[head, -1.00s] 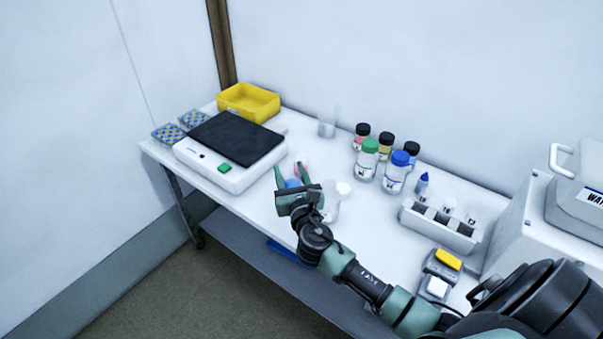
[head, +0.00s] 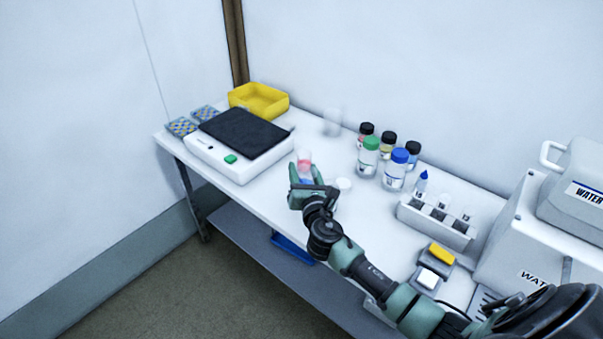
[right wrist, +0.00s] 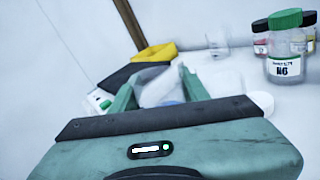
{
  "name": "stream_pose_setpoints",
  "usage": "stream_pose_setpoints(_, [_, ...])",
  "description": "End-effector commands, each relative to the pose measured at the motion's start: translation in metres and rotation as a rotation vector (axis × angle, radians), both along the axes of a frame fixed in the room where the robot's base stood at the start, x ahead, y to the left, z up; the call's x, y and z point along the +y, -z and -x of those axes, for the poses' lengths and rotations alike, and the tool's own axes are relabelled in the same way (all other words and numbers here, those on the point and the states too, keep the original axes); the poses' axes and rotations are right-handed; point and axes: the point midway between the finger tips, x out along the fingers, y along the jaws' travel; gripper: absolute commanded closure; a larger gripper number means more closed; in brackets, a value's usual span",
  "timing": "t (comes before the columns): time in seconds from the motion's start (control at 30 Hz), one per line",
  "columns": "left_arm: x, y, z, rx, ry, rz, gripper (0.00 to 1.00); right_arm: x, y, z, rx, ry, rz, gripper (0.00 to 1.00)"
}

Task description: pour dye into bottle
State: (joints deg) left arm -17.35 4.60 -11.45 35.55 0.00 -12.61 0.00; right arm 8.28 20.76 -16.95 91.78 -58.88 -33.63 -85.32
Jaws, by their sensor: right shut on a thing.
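My right gripper (head: 305,173) is shut on a small clear container (head: 305,157) with pink in it, over the table to the right of the balance. The container also shows, pale and see-through, between the fingers in the right wrist view (right wrist: 157,88). There it looks tilted, and its lower part is hidden by the gripper. Something blue shows between the fingers, too small to tell. A white cap (head: 343,184) lies just right of the gripper. Bottles with a green cap (head: 368,157), a blue cap (head: 397,170) and black caps (head: 388,144) stand behind. My left gripper is not in view.
A balance (head: 238,165) and a yellow bin (head: 258,103) stand at the left. A clear beaker (head: 332,122) is at the back. A white rack (head: 437,228) and the water bath (head: 520,232) stand at the right. Table space is free around the gripper.

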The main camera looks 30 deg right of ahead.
Motion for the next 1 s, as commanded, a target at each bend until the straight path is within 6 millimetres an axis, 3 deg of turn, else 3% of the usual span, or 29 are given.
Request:
stream_pose_setpoints(0.47, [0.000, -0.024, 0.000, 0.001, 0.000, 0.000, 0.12, -0.005, -0.030, 0.001, -0.018, 0.000, -0.103, 0.97])
stream_pose_setpoints(1.0, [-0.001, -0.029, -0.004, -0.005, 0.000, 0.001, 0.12, -0.014, -0.031, 0.003, -0.032, 0.000, -0.199, 0.97])
